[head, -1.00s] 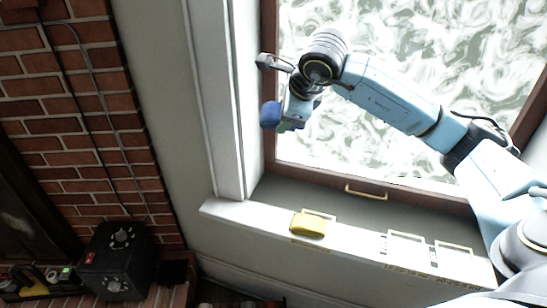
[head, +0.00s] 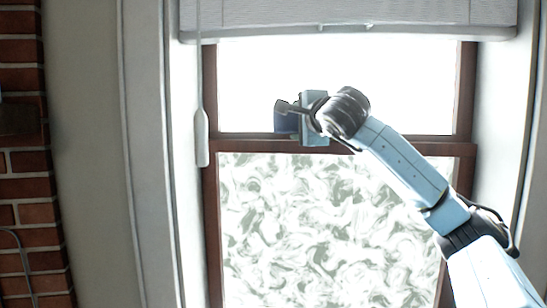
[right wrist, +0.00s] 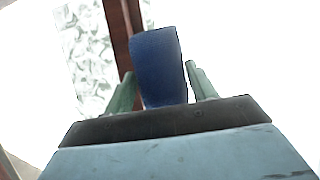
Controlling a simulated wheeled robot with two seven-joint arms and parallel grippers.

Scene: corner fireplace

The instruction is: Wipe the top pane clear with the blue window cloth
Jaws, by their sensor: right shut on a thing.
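The top pane (head: 400,88) is bright, even white in the head view, with no swirls showing on it. The bottom pane (head: 330,230) is covered in grey-green and white swirls. My right gripper (right wrist: 161,82) is shut on the blue window cloth (right wrist: 160,60), a dark blue pad standing out between its two fingers. In the head view the cloth (head: 285,121) is in front of the lower left part of the top pane, just above the middle rail. I cannot tell whether it touches the glass. My left gripper is out of view.
A brown wooden rail (head: 400,148) divides the two panes. A pale blind (head: 350,15) hangs across the top of the window. A white rod (head: 201,135) hangs along the left frame. Brick wall (head: 25,210) lies at the far left.

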